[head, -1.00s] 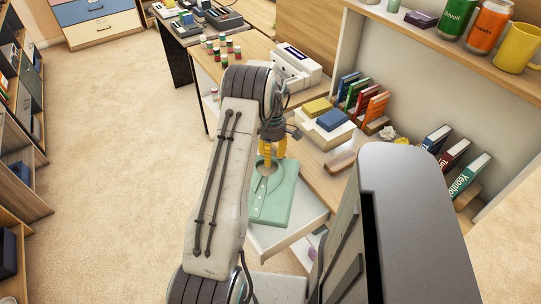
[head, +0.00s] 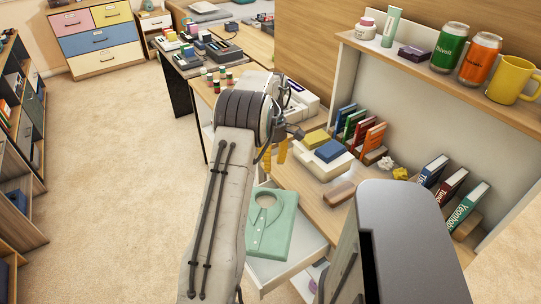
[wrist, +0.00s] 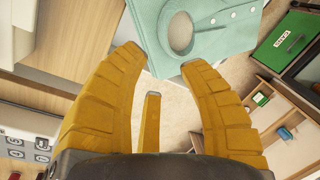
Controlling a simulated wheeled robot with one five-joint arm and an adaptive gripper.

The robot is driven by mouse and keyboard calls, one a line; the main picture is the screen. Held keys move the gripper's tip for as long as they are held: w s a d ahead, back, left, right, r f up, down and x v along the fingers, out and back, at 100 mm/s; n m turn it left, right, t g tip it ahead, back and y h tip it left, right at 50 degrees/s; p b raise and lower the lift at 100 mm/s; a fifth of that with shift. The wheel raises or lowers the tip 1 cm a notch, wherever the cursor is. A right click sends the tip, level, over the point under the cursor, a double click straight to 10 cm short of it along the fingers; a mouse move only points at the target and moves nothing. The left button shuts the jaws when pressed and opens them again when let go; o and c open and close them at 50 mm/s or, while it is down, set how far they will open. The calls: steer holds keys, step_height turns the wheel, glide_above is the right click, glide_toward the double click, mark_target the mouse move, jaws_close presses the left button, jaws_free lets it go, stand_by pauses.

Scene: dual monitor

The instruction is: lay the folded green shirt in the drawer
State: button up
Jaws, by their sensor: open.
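The folded green shirt (head: 272,222) lies flat in the open white drawer (head: 300,250) under the desk in the head view. It seems to rest at the drawer's left side, and my arm hides part of that edge. The shirt also shows at the top of the wrist view (wrist: 215,35), beyond the fingertips. My gripper (head: 275,155) is above the shirt and apart from it. Its yellow fingers (wrist: 160,58) are spread and empty in the wrist view.
The desk (head: 310,195) holds a white box with yellow and blue items (head: 326,158), a brown block (head: 339,193) and several books (head: 362,133). A shelf (head: 420,55) with cans and a yellow mug (head: 511,80) stands above. Carpet (head: 110,170) is clear at left.

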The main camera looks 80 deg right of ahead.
steer(key=w+a+r+h, duration=0.1)
steer(key=w+a+r, duration=0.1)
steer(key=w+r, duration=0.35)
steer(key=w+a+r, duration=0.3)
steer(key=w, duration=0.6)
steer(key=w+a+r+h, duration=0.1)
steer(key=w+a+r, duration=0.4)
steer(key=w+a, duration=0.7)
steer(key=w+a+r+n+t, duration=0.1)
steer(key=w+a+r+t, duration=0.1)
steer(key=a, duration=1.8)
steer(key=s+a+f, duration=0.1)
steer(key=s+a, duration=0.2)
steer(key=a, duration=0.3)
steer(key=s+a+f+t, duration=0.1)
steer(key=s+a, duration=0.3)
steer(key=a, duration=0.2)
steer(key=shift+a+f, duration=0.3)
steer(key=shift+a, duration=0.1)
